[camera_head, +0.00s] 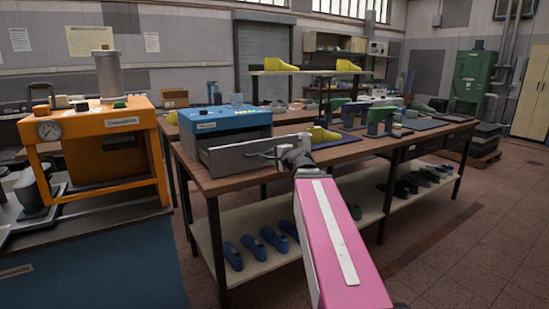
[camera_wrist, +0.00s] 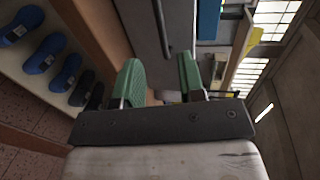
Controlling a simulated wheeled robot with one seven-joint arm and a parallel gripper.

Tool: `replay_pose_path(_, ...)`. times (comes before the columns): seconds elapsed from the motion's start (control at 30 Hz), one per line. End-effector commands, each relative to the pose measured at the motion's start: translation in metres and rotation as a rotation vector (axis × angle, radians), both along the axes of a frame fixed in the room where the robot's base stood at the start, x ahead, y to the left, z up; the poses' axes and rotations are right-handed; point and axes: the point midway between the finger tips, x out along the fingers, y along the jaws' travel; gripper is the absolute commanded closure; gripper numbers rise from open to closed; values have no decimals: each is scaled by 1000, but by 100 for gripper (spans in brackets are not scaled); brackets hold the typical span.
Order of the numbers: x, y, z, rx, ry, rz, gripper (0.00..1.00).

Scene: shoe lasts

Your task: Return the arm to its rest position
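My pink arm (camera_head: 335,245) reaches forward to the front edge of the wooden workbench (camera_head: 330,156). My gripper (camera_wrist: 160,68) shows in the wrist view as two green-padded fingers set apart, with nothing between them. In the head view the gripper end (camera_head: 282,154) is small and partly hidden by my wrist. It is in front of the grey drawer front (camera_head: 235,158) of the blue machine (camera_head: 225,124). The drawer front and its handle (camera_wrist: 163,35) also show beyond the fingers in the wrist view. I cannot tell whether a finger touches it.
Blue shoe lasts (camera_head: 254,247) lie on the lower shelf (camera_head: 290,262). A yellow last (camera_head: 322,134) stands on the bench to the right of the gripper. An orange press (camera_head: 95,140) stands at the left. The floor (camera_head: 470,240) at the right is clear.

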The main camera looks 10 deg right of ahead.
Motion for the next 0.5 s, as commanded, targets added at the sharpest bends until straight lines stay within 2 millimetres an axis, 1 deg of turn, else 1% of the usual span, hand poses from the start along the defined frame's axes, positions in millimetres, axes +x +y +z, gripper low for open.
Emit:
replay_pose_path(0.17,0,1,-3,-6,4,4,64)
replay_pose_path(0.27,-1,6,-19,-52,33,28,64)
replay_pose_path(0.37,-5,17,-53,-155,93,84,64)
replay_pose_path(0.4,-8,22,-72,-207,125,116,64)
replay_pose_path(0.47,-15,29,-102,-295,179,171,64)
replay_pose_path(0.5,-20,34,-122,-353,216,210,64)
